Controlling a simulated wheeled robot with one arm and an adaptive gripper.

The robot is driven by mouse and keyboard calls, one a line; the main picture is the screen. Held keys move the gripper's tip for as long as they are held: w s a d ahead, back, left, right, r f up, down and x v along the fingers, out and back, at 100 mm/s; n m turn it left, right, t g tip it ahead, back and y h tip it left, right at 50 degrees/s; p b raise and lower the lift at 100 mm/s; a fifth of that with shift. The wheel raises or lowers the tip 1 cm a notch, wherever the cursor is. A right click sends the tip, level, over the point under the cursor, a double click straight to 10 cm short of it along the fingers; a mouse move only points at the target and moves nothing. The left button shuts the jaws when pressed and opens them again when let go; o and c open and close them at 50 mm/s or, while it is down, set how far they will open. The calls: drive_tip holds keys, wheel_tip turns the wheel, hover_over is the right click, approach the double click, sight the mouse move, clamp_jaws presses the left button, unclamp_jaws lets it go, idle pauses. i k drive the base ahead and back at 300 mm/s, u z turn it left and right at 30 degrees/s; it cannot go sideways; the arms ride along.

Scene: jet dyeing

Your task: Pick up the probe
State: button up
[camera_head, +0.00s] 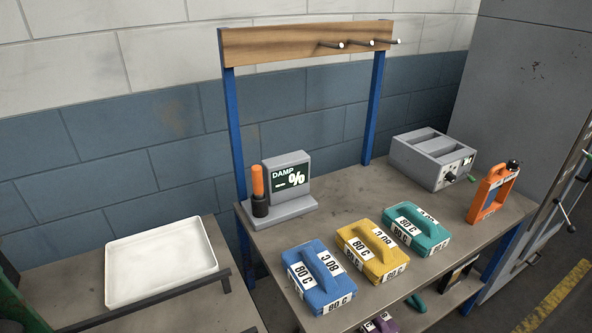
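The probe (257,181) looks like an orange-handled piece standing upright in a dark holder (260,205). The meter stands at the back left of the grey workbench (342,233). The lower part of the probe is hidden inside the holder. My gripper is not in view.
Blue (318,278), yellow (371,252) and teal (415,228) labelled blocks with handles line the bench front. A white tray (161,262) lies left. A pegged wooden rail (306,42) spans above.

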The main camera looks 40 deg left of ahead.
sight(257, 170)
drive_tip(key=i, duration=1.95)
drive_tip(key=u, duration=4.65)
drive_tip(key=i, duration=0.5)
